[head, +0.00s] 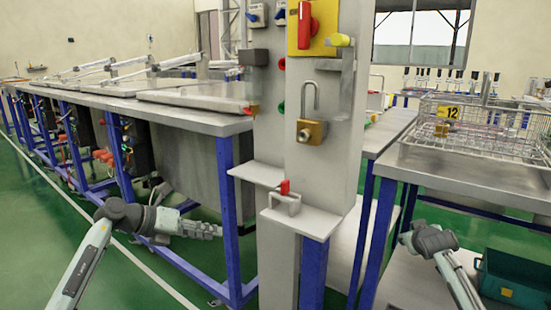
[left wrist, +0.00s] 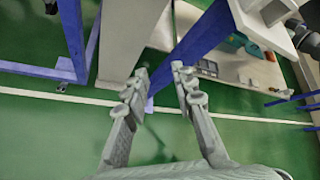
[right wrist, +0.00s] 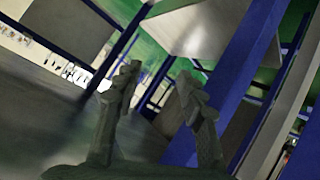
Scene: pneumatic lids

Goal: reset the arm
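My left gripper (head: 208,229) is in the lower left of the head view, low in front of the blue-legged bench and left of the grey post. In the left wrist view its two fingers (left wrist: 160,90) are apart with nothing between them. In the head view my right arm (head: 436,243) comes up at the lower right, beside the steel table; its gripper is hidden there. In the right wrist view the right fingers (right wrist: 155,88) are apart and empty, with a blue leg close by on the right.
A grey post (head: 318,170) stands in the middle with an open padlock (head: 311,132) and a red switch (head: 306,25) on a yellow plate. A long steel bench (head: 190,120) runs left. A wire basket (head: 480,128) sits on the right table. A green bin (head: 510,280) is low right. Green floor is clear at left.

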